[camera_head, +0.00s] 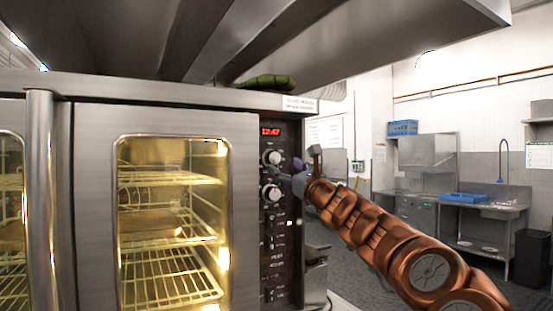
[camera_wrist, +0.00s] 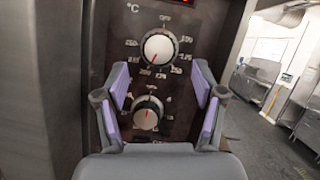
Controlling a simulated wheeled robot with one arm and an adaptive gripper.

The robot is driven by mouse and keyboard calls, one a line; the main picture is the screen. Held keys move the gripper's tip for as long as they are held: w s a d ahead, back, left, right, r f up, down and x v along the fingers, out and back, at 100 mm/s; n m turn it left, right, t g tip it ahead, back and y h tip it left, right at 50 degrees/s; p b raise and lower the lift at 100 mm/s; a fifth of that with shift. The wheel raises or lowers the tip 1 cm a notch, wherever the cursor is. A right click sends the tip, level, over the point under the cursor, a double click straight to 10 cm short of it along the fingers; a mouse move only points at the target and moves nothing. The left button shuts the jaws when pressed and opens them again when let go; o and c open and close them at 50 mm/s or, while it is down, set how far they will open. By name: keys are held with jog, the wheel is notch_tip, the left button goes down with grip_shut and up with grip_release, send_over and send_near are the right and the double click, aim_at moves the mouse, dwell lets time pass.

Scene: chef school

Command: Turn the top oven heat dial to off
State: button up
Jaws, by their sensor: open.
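The oven's control panel (camera_head: 281,225) is a dark strip with a red display (camera_head: 270,131) at its top. The top heat dial (camera_head: 273,157) is a white round knob; in the wrist view it (camera_wrist: 158,48) has a red pointer line aimed down and slightly left, with OFF marked above it. A second, lower dial (camera_head: 272,193) also shows in the wrist view (camera_wrist: 147,114). My gripper (camera_head: 287,177) is at the panel, coming from the right. In the wrist view its purple-padded fingers (camera_wrist: 160,88) are apart, with nothing held. The lower dial lies between them and the top dial just beyond their tips.
The lit oven with wire racks (camera_head: 170,230) stands left of the panel, with a vertical metal door handle (camera_head: 41,200) farther left. A steel hood (camera_head: 330,40) hangs overhead. A green object (camera_head: 268,82) lies on top of the oven. Open floor and a sink counter (camera_head: 480,215) are at right.

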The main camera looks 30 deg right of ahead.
aim_at(275, 158)
jog(key=shift+p+x, duration=0.8)
jog(key=shift+x, duration=1.95)
jog(key=c, duration=1.1)
jog(key=shift+c, duration=0.2)
jog(key=shift+r+n, duration=0.1)
jog(key=shift+n, duration=0.3)
